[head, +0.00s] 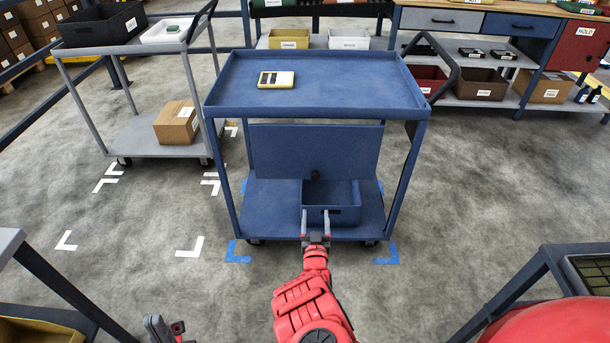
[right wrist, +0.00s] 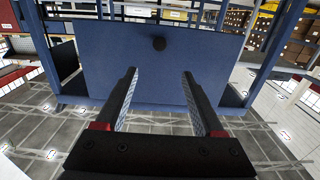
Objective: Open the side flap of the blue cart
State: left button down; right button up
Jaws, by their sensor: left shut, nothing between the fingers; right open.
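The blue cart (head: 225,95) stands upright in the middle of the head view. Its flap (head: 280,148) is a flat blue panel standing upright below the top tray. A round black knob (head: 315,175) sits near the panel's lower edge. In the right wrist view the flap (right wrist: 95,65) is broad ahead, with the knob (right wrist: 158,43) beyond the fingertips. My right gripper (head: 317,216) is open and empty at the cart's near side; in the right wrist view its fingers (right wrist: 158,75) are apart, not touching the knob. My left gripper (head: 165,328) is shut and empty, low at left.
A blue bin (head: 330,215) sits on the cart's lower shelf. A yellow device (head: 276,79) lies on the top tray. A grey trolley (head: 140,148) with a cardboard box (head: 176,123) stands to the left. A workbench (head: 480,20) is behind right. Open floor lies right of the cart.

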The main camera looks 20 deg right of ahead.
jog(key=b, duration=0.4)
send_near(315, 177)
jog(key=b+x, duration=0.8)
jog(key=shift+d+f, duration=0.1)
jog(key=shift+f, duration=0.25)
jog(key=shift+w+d+r+b, duration=0.1)
jog(key=shift+w+r+b, duration=0.1)
jog(key=shift+w+b, duration=0.3)
jog(key=shift+r, duration=0.1)
grip_shut()
dwell(0.4)
